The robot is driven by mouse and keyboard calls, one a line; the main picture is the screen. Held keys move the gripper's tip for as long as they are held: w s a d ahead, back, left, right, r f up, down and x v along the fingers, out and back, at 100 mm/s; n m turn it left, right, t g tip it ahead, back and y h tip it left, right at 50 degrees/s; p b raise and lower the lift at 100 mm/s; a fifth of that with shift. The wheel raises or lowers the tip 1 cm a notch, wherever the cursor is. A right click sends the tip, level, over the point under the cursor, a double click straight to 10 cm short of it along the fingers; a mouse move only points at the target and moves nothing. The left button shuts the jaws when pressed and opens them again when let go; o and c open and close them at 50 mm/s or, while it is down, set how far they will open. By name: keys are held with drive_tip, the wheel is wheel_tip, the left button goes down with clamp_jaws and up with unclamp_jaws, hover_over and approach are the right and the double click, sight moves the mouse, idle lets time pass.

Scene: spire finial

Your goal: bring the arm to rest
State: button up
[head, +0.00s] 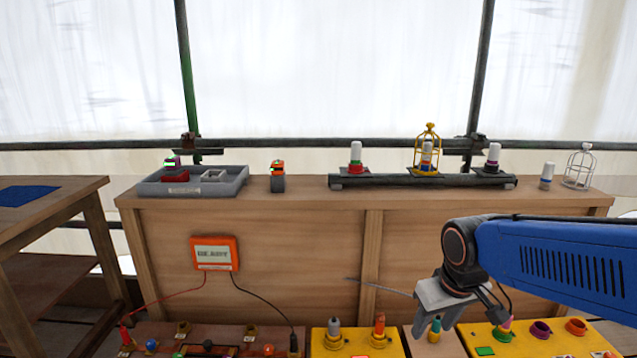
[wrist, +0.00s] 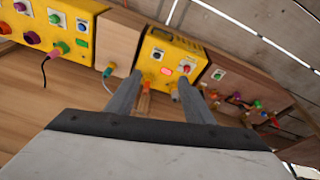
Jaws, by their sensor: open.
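My arm (head: 560,262) is blue and reaches in from the right of the head view, bent down at the wrist. My gripper (head: 440,318) hangs over the row of boxes at the lower right, pointing down. In the wrist view my gripper (wrist: 157,82) shows two grey fingers spread apart with nothing held between them. Beyond them is a yellow box (wrist: 170,52) with an orange plug (wrist: 147,87) and a grey plug. I cannot tell the exact gap between the fingertips and the box.
A yellow box (head: 320,343) and another yellow box (head: 478,332) stand near my gripper. The wooden bench (head: 300,225) behind carries a grey tray (head: 240,181), a dark rail (head: 390,181), a yellow cage (head: 428,135) and a white cage (head: 580,165). An orange meter (head: 214,240) hangs with leads.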

drive_tip(key=s+d+r+m, duration=0.1)
drive_tip(key=s+d, duration=0.1)
drive_tip(key=s, duration=0.4)
drive_tip(key=s+d+r+m+t, duration=0.1)
drive_tip(key=s+d, duration=0.2)
drive_tip(key=s, duration=0.3)
drive_tip(key=shift+s+r+m+t, duration=0.15)
drive_tip(key=shift+s+m+t, duration=0.15)
drive_tip(key=shift+s, duration=0.05)
